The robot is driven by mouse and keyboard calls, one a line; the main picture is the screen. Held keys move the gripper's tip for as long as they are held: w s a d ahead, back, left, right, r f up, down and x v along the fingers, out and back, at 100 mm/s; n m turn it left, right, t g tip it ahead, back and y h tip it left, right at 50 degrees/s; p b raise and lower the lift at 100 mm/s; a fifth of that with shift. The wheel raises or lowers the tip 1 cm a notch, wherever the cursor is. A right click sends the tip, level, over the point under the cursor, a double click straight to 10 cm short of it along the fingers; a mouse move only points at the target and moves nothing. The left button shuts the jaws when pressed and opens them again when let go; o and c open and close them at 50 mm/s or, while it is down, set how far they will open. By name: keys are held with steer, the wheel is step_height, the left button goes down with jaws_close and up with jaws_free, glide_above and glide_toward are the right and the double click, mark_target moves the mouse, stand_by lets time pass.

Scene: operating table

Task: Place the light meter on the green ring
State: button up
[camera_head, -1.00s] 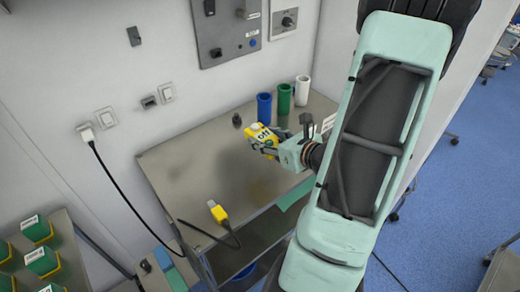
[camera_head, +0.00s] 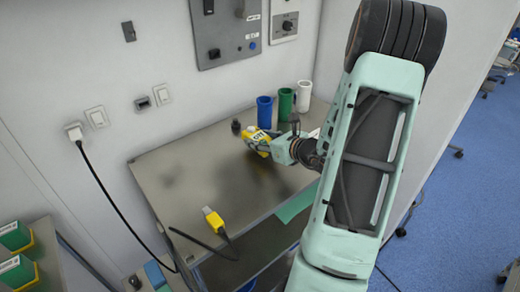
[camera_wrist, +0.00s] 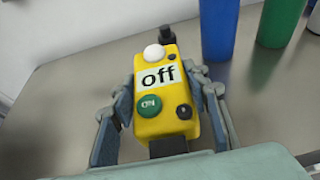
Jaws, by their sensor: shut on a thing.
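The light meter, a yellow box (camera_head: 250,131) with an "off" label, is in my gripper (camera_head: 264,146) over the metal table. In the wrist view the yellow box (camera_wrist: 171,122) shows a white dome, a green ON button and a black knob. My gripper's fingers (camera_wrist: 165,103) press on its left and right sides. Whether its underside touches the table is hidden. A green hollow cylinder (camera_head: 285,104) stands at the back of the table; it also shows in the wrist view (camera_wrist: 281,20). I cannot make out a separate green ring.
A blue cylinder (camera_head: 264,112) and a white cylinder (camera_head: 304,95) flank the green one. A small dark object (camera_head: 236,127) stands just behind the light meter. A yellow plug (camera_head: 213,218) with a black cable lies at the table's front edge. The table's left part (camera_head: 185,175) is clear.

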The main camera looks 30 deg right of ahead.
steer(key=shift+f+b, duration=0.45)
steer(key=shift+f, duration=0.85)
steer(key=shift+f, duration=0.2)
steer(key=o, duration=1.4)
steer(key=shift+s, duration=0.1)
steer(key=shift+o, duration=0.2)
